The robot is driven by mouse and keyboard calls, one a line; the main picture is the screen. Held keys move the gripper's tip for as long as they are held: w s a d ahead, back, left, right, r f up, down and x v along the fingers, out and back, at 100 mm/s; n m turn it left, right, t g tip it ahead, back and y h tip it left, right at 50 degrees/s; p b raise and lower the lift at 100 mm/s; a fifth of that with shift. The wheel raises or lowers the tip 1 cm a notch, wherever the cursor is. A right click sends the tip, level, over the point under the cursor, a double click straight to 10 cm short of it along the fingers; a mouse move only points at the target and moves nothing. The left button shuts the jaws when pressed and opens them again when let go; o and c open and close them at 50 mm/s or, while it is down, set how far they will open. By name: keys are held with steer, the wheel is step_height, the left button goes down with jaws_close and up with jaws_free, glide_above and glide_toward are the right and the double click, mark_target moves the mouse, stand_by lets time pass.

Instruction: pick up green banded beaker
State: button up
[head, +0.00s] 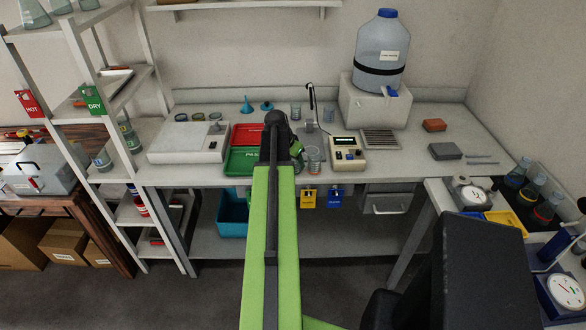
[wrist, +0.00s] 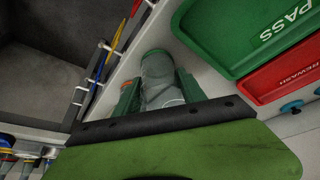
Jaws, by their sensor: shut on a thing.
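A clear glass beaker (wrist: 160,72) stands between the two green fingers of my gripper (wrist: 157,92) in the wrist view. The fingers are shut on its sides. In the head view my arm reaches over the bench front, and my gripper (head: 295,149) is mostly hidden behind the dark arm link. Another clear beaker (head: 314,155) shows just right of it.
The green PASS tray (head: 240,160) and the red tray (head: 246,134) lie left of my gripper. A meter box (head: 347,149) stands to the right. The bench's front edge is close, with blue and yellow tags (head: 308,197) hanging below it.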

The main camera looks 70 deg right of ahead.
steer(key=shift+a+r, duration=0.15)
steer(key=shift+c, duration=1.9)
step_height(320, 180, up, 10)
steer(key=p, duration=1)
